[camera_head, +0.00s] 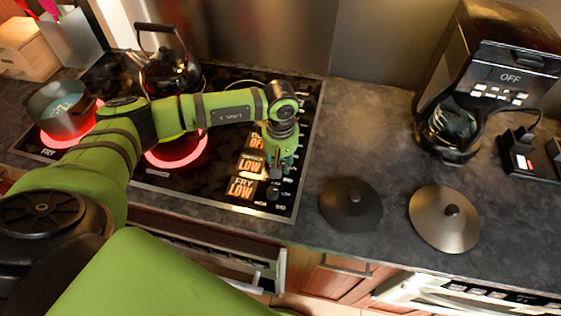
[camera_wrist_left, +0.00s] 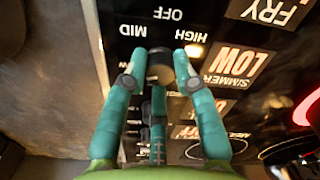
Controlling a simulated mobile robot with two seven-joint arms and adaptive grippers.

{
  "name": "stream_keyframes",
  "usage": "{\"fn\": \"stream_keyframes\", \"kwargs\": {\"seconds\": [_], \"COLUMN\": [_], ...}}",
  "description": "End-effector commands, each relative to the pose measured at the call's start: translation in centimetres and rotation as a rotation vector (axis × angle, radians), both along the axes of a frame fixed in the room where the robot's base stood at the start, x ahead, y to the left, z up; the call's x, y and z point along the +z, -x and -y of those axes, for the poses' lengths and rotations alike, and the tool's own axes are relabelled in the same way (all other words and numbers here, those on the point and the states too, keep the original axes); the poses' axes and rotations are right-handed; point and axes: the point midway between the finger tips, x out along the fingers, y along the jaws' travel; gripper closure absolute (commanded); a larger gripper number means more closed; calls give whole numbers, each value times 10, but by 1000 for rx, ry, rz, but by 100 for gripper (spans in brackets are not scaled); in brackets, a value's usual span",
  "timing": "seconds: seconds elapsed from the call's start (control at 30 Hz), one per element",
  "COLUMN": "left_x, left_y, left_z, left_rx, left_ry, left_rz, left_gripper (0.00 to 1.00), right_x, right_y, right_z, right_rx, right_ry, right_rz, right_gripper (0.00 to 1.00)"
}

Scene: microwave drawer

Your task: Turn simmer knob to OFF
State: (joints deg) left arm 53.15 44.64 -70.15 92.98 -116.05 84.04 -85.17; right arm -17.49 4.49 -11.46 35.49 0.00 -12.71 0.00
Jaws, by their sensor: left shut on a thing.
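The simmer knob (camera_wrist_left: 160,66) is a dark round knob on the stove's control strip, beside the "SIMMER LOW" display (camera_wrist_left: 234,64); that display also shows in the head view (camera_head: 250,162). In the left wrist view, my left gripper (camera_wrist_left: 158,75) has its teal fingers closed on the knob's sides. "OFF", "MID" and "HIGH" are printed near the knob. Its pointer mark is not clear. In the head view my left gripper (camera_head: 277,170) reaches down onto the control strip and hides the knob. My right gripper is in neither view.
Two burners glow red; a pot (camera_head: 65,108) stands on the left one. A kettle (camera_head: 170,68) is at the back. Another knob (camera_head: 273,192) sits beside "FRY LOW". Two lids (camera_head: 445,218) and a coffee maker (camera_head: 485,80) are on the right counter.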

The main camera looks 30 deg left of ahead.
Motion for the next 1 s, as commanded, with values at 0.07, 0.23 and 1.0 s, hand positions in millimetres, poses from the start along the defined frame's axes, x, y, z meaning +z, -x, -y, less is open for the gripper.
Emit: {"fn": "stream_keyframes", "kwargs": {"seconds": [0.07, 0.23, 1.0], "left_x": [-2, -4, -9], "left_y": [3, 4, 2], "left_z": [3, 3, 6], "left_rx": [0, 36, 667], "left_ry": [4, 6, 6], "left_rz": [-9, -10, -12], "left_gripper": [100, 100, 100], "right_x": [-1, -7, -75], "right_y": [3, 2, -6], "right_z": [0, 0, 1], "right_rx": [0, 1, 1], "right_ry": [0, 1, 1], "right_rz": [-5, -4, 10], "right_gripper": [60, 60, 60]}}
